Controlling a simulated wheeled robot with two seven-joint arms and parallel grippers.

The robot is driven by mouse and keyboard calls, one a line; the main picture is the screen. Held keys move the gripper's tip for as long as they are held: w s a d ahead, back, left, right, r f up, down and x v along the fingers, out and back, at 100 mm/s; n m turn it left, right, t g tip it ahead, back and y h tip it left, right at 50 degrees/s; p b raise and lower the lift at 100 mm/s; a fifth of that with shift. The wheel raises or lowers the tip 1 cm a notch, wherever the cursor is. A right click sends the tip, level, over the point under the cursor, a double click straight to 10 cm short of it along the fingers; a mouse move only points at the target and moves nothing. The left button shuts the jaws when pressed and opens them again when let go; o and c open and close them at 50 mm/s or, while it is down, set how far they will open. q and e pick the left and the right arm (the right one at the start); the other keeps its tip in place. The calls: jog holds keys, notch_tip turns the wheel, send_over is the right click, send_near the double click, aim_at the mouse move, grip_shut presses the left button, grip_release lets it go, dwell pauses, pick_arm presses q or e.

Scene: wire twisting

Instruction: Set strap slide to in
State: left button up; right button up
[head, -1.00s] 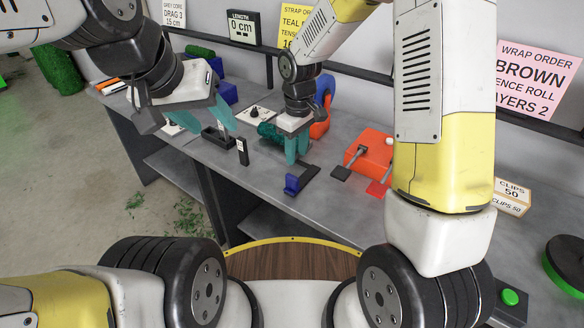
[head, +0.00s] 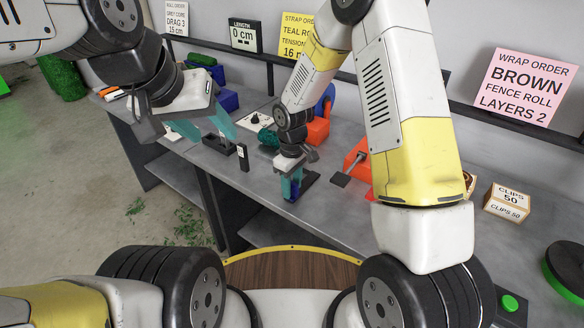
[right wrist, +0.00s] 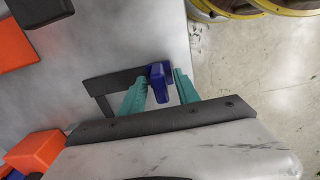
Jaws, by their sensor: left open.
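The strap slide appears to be the blue block (head: 286,188) on a dark bracket (head: 309,178) near the table's front edge. In the right wrist view the blue block (right wrist: 160,84) stands at the end of the dark bar (right wrist: 112,84). My right gripper (head: 292,187) is lowered around the block. Its teal fingers (right wrist: 160,76) stand on either side, with narrow gaps, so it looks open. In the head view the block is partly hidden by the fingers. My left gripper (head: 203,130) is open and empty over the table's left part, near a black holder (head: 218,143).
An orange block with a dark lever plate (head: 341,179) lies right of the bracket. A small black upright display (head: 242,157) stands left of it. A teal roll (head: 268,136) and an orange-and-blue device (head: 318,130) are behind. A clips box (head: 507,202) stands far right.

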grip_shut()
jog(key=shift+w, duration=0.1)
dwell(1.2)
